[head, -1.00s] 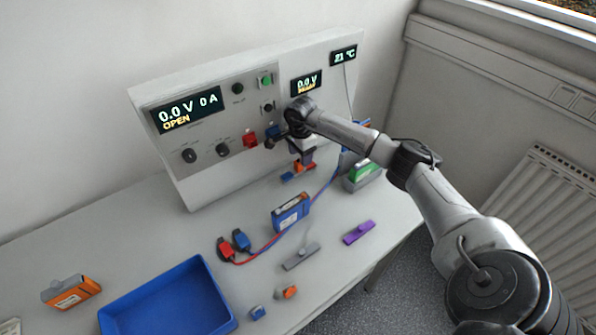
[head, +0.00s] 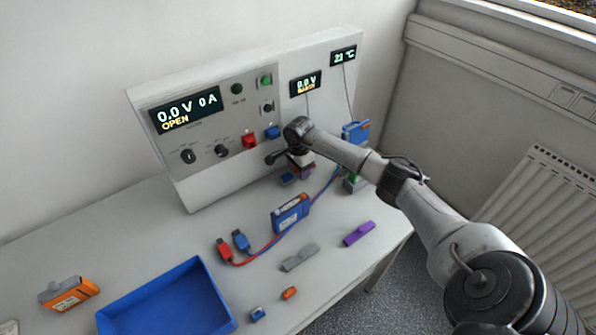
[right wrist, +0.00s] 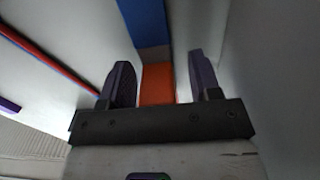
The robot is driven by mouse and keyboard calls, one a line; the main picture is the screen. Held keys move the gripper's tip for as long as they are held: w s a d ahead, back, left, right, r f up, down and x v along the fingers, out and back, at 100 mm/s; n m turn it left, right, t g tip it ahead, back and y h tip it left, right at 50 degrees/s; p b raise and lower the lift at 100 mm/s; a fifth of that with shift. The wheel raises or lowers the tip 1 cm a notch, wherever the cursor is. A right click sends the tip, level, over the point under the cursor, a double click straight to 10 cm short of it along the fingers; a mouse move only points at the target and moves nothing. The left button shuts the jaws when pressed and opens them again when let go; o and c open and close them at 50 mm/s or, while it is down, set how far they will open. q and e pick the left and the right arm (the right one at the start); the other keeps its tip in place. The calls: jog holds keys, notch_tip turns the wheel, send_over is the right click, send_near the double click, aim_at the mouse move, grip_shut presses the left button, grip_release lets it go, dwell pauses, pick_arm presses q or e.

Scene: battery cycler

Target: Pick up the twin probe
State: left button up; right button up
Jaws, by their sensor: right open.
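My right gripper (head: 303,171) is low in front of the right part of the cycler panel, pointing down. In the right wrist view, its two dark fingers (right wrist: 162,78) stand apart. Between and beyond them is a piece with an orange part (right wrist: 157,84) and a longer blue part (right wrist: 146,25); the orange lies between the fingers, with no clear grip on it. This may be the twin probe, but I cannot be sure. My left gripper is out of view.
A blue battery pack (head: 290,212) stands near red and blue plugs (head: 233,244) on cables. A grey bar (head: 299,257) and a purple bar (head: 359,233) lie in front. A blue tray (head: 170,300) is at front left. The panel (head: 190,170) stands close behind the gripper.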

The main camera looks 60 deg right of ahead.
jog(key=shift+c, duration=0.4)
jog(key=c, duration=0.6)
grip_shut()
jog(key=shift+r, duration=0.1)
jog(key=shift+s+r, duration=0.2)
jog(key=shift+r, duration=0.2)
notch_tip(320, 180, up, 11)
jog(key=shift+a+p, duration=0.1)
jog(key=shift+p, duration=0.35)
jog(key=s+a, duration=0.4)
jog(key=s, duration=0.5)
jog(key=s+a, duration=0.3)
jog(key=s, duration=0.6)
jog(key=shift+a+f+b, duration=0.2)
jog(key=shift+a+b, duration=0.15)
